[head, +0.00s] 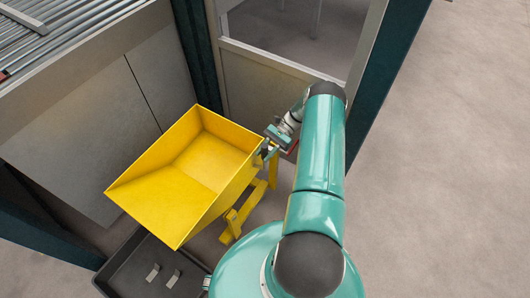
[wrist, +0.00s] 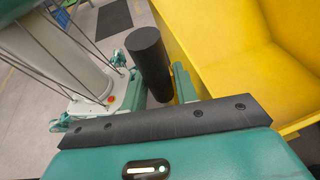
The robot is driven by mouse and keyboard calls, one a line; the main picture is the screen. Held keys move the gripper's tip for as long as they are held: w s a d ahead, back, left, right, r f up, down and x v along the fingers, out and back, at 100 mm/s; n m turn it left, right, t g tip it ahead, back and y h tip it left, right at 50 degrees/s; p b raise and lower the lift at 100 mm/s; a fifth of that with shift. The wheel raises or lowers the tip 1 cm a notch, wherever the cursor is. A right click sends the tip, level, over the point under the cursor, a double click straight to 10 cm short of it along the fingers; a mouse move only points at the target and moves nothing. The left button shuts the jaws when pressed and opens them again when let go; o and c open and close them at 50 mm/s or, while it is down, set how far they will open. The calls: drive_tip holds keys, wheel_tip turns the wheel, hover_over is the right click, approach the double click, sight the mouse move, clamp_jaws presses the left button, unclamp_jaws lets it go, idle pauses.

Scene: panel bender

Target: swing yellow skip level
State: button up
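The yellow skip (head: 190,165) is an open, wedge-shaped bin beside the machine, its shallow lip toward the lower left. I cannot tell exactly how far it is tilted. It looks empty and sits on a yellow stand (head: 236,222). My gripper (head: 270,146) is at the skip's right side, near its upper right rim. In the wrist view, a black cylinder (wrist: 150,62) stands just past the gripper, beside the yellow skip wall (wrist: 240,65). A teal finger (wrist: 184,84) is close to the cylinder's right side. Whether the fingers hold it is unclear.
A dark tray (head: 130,272) with two small grey pieces lies on the floor below the skip's lip. Grey machine panels (head: 95,135) and a dark green post (head: 197,55) stand behind the skip. Open floor (head: 450,170) lies to the right.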

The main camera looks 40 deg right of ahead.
drive_tip(key=o, duration=0.3)
drive_tip(key=shift+d, duration=0.1)
drive_tip(key=shift+r, duration=0.1)
drive_tip(key=v, duration=0.7)
drive_tip(key=shift+d, duration=0.15)
idle(0.8)
